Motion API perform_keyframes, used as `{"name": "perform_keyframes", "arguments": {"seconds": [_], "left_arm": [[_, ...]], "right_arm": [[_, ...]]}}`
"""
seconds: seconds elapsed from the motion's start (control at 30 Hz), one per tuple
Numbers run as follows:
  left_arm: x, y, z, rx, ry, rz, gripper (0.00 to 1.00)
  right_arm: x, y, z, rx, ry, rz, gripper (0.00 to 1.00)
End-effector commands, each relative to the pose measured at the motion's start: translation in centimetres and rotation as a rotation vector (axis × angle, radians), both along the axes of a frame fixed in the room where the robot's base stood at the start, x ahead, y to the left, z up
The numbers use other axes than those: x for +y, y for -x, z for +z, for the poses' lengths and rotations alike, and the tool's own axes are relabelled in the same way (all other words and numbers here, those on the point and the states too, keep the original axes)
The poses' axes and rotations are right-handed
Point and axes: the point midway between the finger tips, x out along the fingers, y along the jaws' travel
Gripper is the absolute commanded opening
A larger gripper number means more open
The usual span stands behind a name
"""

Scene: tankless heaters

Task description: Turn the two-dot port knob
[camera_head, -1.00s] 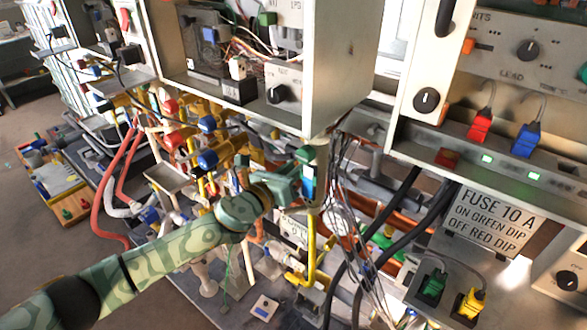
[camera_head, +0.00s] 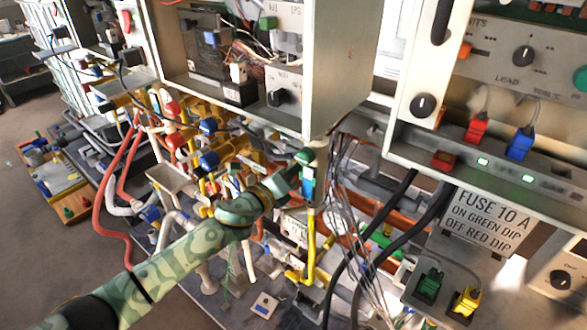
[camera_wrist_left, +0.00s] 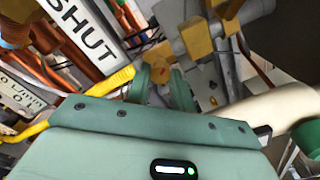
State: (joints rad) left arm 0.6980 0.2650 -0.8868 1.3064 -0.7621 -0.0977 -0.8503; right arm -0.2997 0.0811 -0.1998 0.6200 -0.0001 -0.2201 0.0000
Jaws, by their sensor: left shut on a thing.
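My left gripper (camera_head: 303,168) reaches into the pipework below the front corner of the white cabinet. In the left wrist view its two green fingers (camera_wrist_left: 161,88) are closed around a small yellowish part (camera_wrist_left: 160,74) with a reddish mark. The fingers and the gripper body hide most of this part, so I cannot make out two dots on it or tell how far it is turned. My right gripper is not in view.
Brass-coloured fittings (camera_wrist_left: 197,38) and a "SHUT" sign (camera_wrist_left: 84,38) are close to the gripper. A yellow pipe (camera_head: 311,245) and hanging thin wires (camera_head: 345,205) are close by. The white cabinet (camera_head: 340,65) stands above. Black hoses (camera_head: 400,225) run at the right.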

Motion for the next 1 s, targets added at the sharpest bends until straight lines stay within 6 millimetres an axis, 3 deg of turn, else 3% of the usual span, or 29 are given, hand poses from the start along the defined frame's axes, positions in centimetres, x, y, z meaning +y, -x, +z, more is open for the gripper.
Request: {"name": "perform_keyframes", "arguments": {"seconds": [0.4, 0.43, 0.5, 0.83, 1.0], "left_arm": [[0.1, 0.0, -0.1, 0.006, 0.006, 0.001, 0.0], [0.1, 0.0, -0.1, 0.006, 0.006, 0.001, 0.26], [0.1, 0.0, -0.1, 0.006, 0.006, 0.001, 0.45], [0.2, 0.2, 0.0, 0.006, 0.007, 0.001, 0.45], [1.7, 2.2, 0.1, 0.006, 0.005, 0.001, 0.45]], "right_arm": [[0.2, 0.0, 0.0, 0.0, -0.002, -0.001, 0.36], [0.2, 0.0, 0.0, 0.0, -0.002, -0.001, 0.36], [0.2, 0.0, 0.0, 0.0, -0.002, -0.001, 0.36], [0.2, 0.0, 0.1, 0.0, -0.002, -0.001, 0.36], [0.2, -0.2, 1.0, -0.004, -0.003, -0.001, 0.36]]}}
